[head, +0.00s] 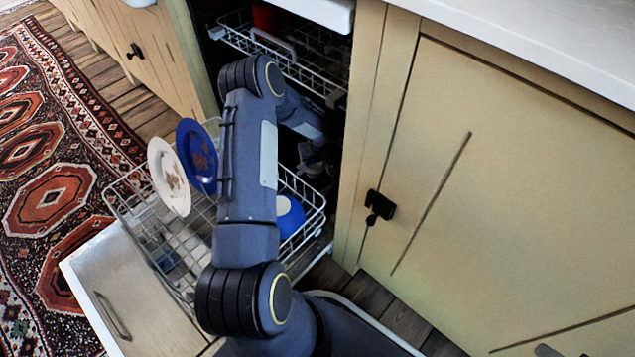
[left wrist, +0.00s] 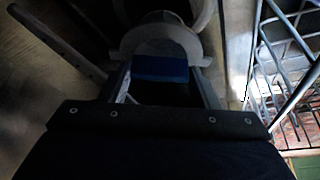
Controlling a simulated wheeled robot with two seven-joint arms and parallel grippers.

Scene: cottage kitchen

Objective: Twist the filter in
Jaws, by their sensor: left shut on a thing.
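My left arm reaches down into the open dishwasher. In the left wrist view my left gripper (left wrist: 160,78) has its two fingers on either side of a blue block, the grip of the filter (left wrist: 160,67). It is shut on it. A pale grey rounded rim (left wrist: 160,36) shows just beyond the fingertips, with a round grey opening around or behind it; the exact seating is too dark to tell. In the head view the left gripper (head: 316,158) is small and dark inside the dishwasher, and the filter cannot be made out there. My right gripper cannot be made out.
The lower rack (head: 165,235) is pulled out over the lowered door (head: 130,295), holding a white plate (head: 168,178), a blue plate (head: 197,155) and a blue bowl (head: 289,216). The upper rack (head: 285,62) is above my forearm. A cabinet (head: 500,190) stands close on the right.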

